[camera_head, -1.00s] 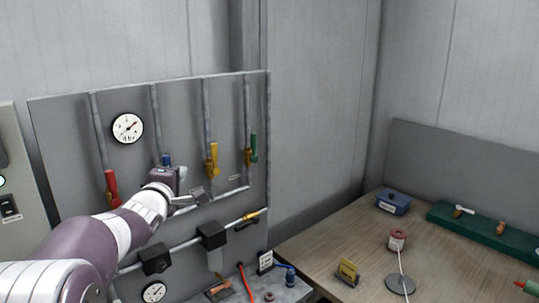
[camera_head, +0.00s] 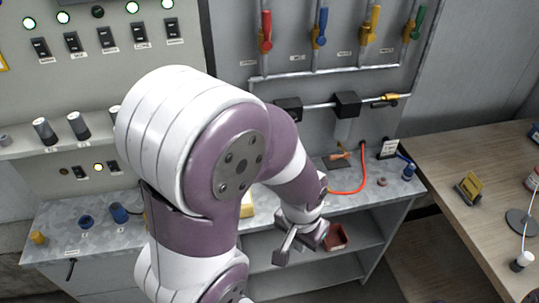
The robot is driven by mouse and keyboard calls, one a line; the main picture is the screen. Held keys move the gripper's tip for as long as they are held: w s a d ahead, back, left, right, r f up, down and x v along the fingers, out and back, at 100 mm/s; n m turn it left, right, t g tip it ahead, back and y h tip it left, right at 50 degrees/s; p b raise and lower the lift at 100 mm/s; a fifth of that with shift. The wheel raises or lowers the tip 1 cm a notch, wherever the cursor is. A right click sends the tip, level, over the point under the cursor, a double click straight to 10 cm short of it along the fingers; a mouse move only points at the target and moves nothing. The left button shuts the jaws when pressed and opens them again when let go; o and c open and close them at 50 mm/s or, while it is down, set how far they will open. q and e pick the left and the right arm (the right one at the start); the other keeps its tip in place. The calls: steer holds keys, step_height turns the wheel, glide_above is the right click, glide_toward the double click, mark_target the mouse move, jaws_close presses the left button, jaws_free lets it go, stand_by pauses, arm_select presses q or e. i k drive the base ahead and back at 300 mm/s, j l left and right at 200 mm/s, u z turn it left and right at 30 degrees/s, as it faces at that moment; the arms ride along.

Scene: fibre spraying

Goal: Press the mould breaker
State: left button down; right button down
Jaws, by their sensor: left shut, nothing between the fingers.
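Several black breaker switches sit in a row on the grey panel (camera_head: 75,85) at the upper left: one at the far left (camera_head: 40,48), a second (camera_head: 73,42), a middle one (camera_head: 105,37), a fourth (camera_head: 138,33) and one at the right end (camera_head: 171,28). Each has a small label below it, too small for me to tell which reads mould. The lamp (camera_head: 98,12) above the middle switch is dark; the other lamps glow green. My left gripper (camera_head: 296,248) is shut and empty, low in front of the bench, well to the right of and below the switches. My right gripper is out of view.
My left arm crosses the middle, hiding part of the panel and bench. A shelf with dark knobs (camera_head: 78,125) juts out below the switches. A metal bench (camera_head: 60,220) runs below. Valves with coloured handles (camera_head: 321,28) hang on the right board. A wooden table (camera_head: 440,165) stands at right.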

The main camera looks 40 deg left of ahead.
mark_target(104, 35)
steer(key=u, duration=1.8)
